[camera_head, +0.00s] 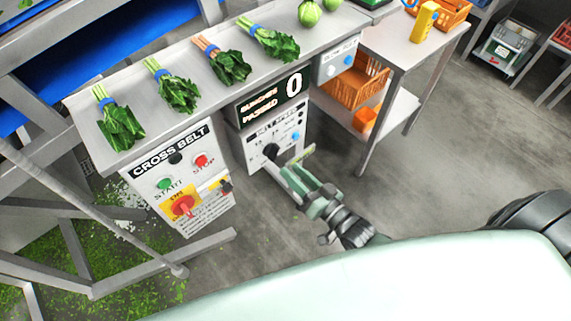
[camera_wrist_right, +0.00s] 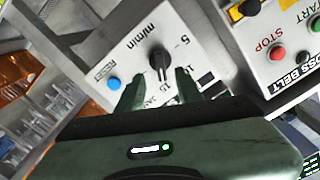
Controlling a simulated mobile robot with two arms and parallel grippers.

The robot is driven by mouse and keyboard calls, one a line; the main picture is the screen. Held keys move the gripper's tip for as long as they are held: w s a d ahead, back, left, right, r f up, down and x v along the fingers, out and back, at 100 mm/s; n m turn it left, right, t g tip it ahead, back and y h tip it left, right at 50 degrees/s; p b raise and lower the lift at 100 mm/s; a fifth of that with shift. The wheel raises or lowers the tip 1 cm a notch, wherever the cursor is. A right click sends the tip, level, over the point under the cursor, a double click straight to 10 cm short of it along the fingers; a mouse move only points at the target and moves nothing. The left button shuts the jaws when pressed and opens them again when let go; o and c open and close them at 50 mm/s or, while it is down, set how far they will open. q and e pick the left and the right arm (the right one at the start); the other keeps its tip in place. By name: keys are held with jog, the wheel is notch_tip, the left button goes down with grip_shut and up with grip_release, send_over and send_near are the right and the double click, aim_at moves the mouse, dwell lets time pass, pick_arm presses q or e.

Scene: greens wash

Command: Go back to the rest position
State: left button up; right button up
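My right gripper (camera_head: 290,151) is in front of the belt speed panel (camera_head: 291,124), below the bunches-passed display, which reads 0. In the right wrist view its two fingers (camera_wrist_right: 172,92) are spread apart with nothing held between them. The black speed knob (camera_wrist_right: 159,62) shows just beyond the fingertips, on a white face marked m/min. A blue button (camera_wrist_right: 114,83) is beside it. In the head view the knob (camera_head: 271,151) shows close to the fingers; contact cannot be told. My left gripper is not in view.
The cross belt box (camera_head: 180,178) with start, stop and a red switch stands left of my right arm. Several bunches of greens lie on the steel bench (camera_head: 147,113) above. A table (camera_head: 403,48) with an orange crate (camera_head: 358,80) below stands right. Floor (camera_head: 440,150) is clear on the right.

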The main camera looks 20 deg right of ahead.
jog(key=shift+s+d, duration=0.1)
jog(key=shift+s, duration=0.2)
dwell(0.4)
jog(key=s+d+f+n+g+h, duration=0.1)
jog(key=s+d+f+g, duration=0.15)
jog(key=f, duration=0.65)
jog(key=s+d+f+g+h, duration=0.15)
jog(key=s+f, duration=0.25)
jog(key=f, duration=0.4)
jog(key=s+d+f+n+g+h, duration=0.1)
jog(key=s+f+g+h, duration=0.2)
jog(key=f, duration=0.6)
jog(key=s+f+n+g, duration=0.1)
jog(key=s+f+g, duration=0.3)
jog(key=s, duration=0.9)
jog(key=s+f+n+g, duration=0.1)
jog(key=s+f+g, duration=0.4)
jog(key=s+f, duration=0.5)
jog(key=s, duration=0.3)
jog(key=shift+s+d+f+h, duration=0.2)
jog(key=shift+s+f+h, duration=0.05)
jog(key=shift+f+h, duration=0.1)
